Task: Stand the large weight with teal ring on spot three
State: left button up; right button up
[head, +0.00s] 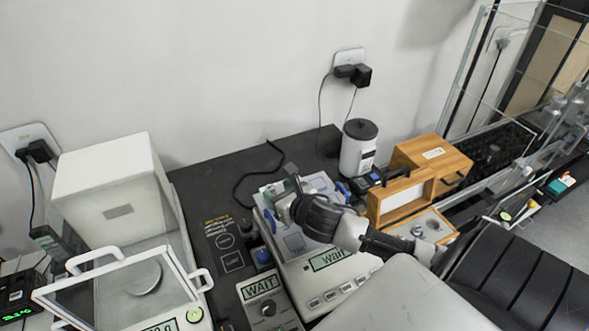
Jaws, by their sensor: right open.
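My right gripper (292,203) reaches in from the right over the balance with the blue clips (300,243). It is open. A small grey-green piece shows at its fingers; I cannot tell whether it is the large weight with teal ring or part of the gripper. No teal ring can be made out for certain. A dark marked panel (227,246) with outlined shapes lies left of this balance; its printing is too small to read, so I cannot tell which mark is spot three. My left gripper is not in view.
A wooden case (432,160) and an open wooden box (404,196) stand right of the balance, beside a white canister (358,150). A small metal weight (416,231) sits in a tray near my right arm. A white-lidded balance (110,190) fills the left.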

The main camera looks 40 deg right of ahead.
jog(key=b+v, duration=0.1)
jog(key=v, duration=0.8)
jog(key=shift+s, duration=0.1)
